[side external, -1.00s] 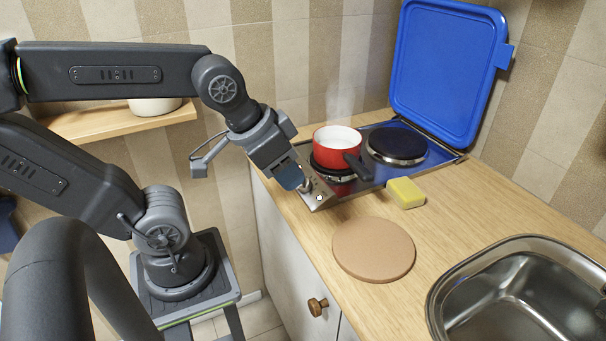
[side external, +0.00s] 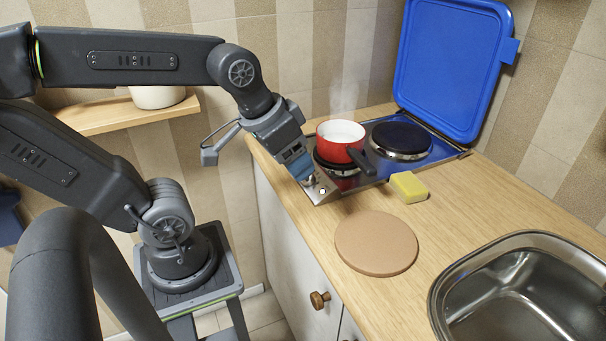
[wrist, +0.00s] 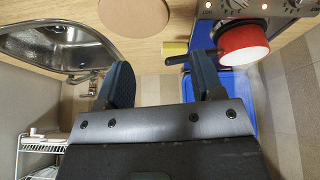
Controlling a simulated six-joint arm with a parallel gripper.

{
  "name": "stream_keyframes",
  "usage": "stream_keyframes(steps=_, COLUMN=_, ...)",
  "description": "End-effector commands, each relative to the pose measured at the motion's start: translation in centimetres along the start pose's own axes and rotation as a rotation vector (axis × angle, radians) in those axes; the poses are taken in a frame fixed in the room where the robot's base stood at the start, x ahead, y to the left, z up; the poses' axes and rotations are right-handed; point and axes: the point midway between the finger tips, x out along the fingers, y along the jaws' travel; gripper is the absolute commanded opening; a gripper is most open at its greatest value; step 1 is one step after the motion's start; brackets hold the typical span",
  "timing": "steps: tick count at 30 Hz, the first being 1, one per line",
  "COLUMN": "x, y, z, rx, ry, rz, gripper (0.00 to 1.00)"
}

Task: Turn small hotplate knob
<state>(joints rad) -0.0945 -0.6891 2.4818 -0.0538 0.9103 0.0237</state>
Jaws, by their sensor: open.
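The hob's steel front panel (side external: 325,191) carries the knobs, and my gripper (side external: 308,181) is right at it and hides part of it in the side view. One small pale knob or light shows beside the fingers; I cannot tell which. In the wrist view a silver knob (wrist: 236,4) and lit red lamps show on the panel at the top right edge. I cannot tell which hotplate this knob serves. My gripper (wrist: 160,78) is open with nothing between its two dark fingers.
The other hotplate (side external: 401,140) is bare. The blue lid (side external: 453,65) stands raised behind. A yellow sponge (side external: 409,187), a round board (side external: 376,243) and a sink (side external: 520,295) are on the worktop.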

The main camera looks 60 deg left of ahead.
Motion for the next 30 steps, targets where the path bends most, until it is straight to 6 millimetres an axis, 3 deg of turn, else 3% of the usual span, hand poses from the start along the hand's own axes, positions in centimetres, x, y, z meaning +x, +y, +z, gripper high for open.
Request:
stream_keyframes(steps=5, x=2.4, y=-4.7, z=-2.4, rx=-0.294, ry=-0.123, rz=0.018, gripper=0.61)
stream_keyframes(steps=9, x=4.0, y=-9.6, z=-3.8, rx=-0.549, ry=-0.183, rz=0.066, gripper=0.61)
stream_keyframes(steps=16, x=5.5, y=-16.6, z=-4.1, rx=-0.858, ry=-0.198, rz=0.146, gripper=0.61)
stream_keyframes(steps=21, x=5.9, y=-18.6, z=-3.9, rx=-0.938, ry=-0.190, rz=0.170, gripper=0.61)
stream_keyframes(steps=26, x=7.2, y=-18.3, z=-3.8, rx=-0.940, ry=-0.193, rz=0.174, gripper=0.61)
stream_keyframes(steps=30, x=9.6, y=-17.6, z=-3.5, rx=-0.939, ry=-0.197, rz=0.175, gripper=0.61)
